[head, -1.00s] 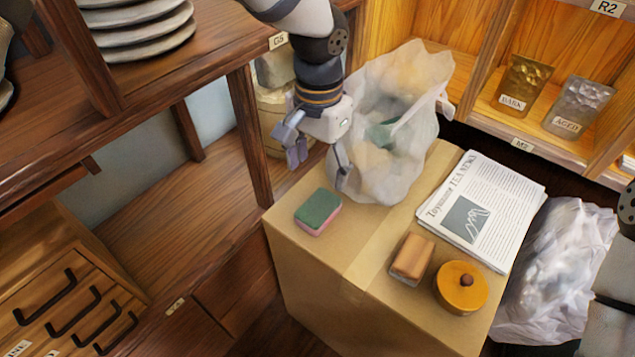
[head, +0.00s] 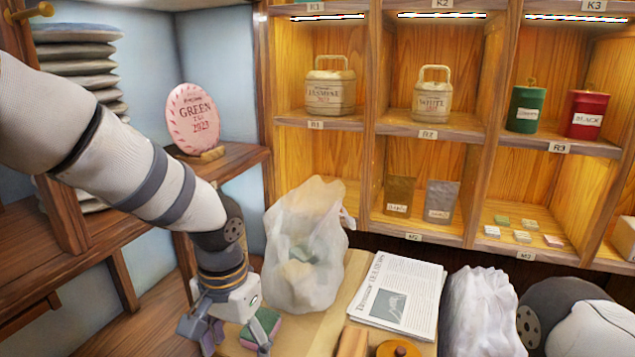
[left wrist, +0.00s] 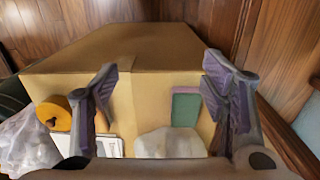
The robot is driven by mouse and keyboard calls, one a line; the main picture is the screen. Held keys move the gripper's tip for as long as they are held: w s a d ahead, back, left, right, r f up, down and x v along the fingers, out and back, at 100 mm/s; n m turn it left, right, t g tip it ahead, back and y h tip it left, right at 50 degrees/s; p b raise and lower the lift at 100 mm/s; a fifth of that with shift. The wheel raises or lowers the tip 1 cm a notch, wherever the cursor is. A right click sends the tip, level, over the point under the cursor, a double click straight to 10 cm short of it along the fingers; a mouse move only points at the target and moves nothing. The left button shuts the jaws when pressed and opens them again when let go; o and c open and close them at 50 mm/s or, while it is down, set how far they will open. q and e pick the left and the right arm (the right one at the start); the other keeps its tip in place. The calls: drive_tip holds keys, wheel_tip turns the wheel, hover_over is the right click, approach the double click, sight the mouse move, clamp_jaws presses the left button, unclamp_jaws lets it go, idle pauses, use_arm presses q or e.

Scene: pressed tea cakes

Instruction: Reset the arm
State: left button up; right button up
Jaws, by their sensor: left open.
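My left gripper (head: 237,345) is open and empty above the cardboard box (head: 318,335), beside the green and pink sponge (head: 262,328) in the head view. In the left wrist view its two fingers (left wrist: 158,82) stand apart over the box (left wrist: 150,50), with the sponge (left wrist: 186,107) close to the right finger. My left arm (head: 140,180) reaches in from the left. Part of my right arm (head: 575,315) shows at the lower right; its gripper is out of view.
A translucent bag (head: 305,250) stands on the box near my left gripper. Newspapers (head: 400,295), a brown bar (head: 353,342) and an orange lidded pot (head: 398,349) lie there too. A whitish bag (head: 480,315) is right of the box. Lit shelves (head: 430,130) stand behind; wooden shelving (head: 235,160) is left.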

use_arm(q)
drive_tip(key=s+a+f+n+g+h, duration=0.1)
drive_tip(key=s+f+n+g+h, duration=0.1)
drive_tip(key=s+f, duration=1.6)
drive_tip(key=s+a+n+y, duration=0.1)
drive_tip(key=s+a, duration=0.3)
drive_tip(key=s, duration=0.5)
drive_tip(key=s+a+f+n+y+p, duration=0.1)
drive_tip(key=s+a, duration=0.3)
drive_tip(key=s, duration=0.6)
drive_tip(key=shift+s+a+f, duration=0.25)
drive_tip(key=shift+a+f, duration=0.05)
drive_tip(key=shift+a, duration=0.05)
use_arm(e)
drive_tip(key=shift+w+r+t, duration=0.3)
drive_tip(key=shift+w+r, duration=0.3)
drive_tip(key=shift+w, duration=0.1)
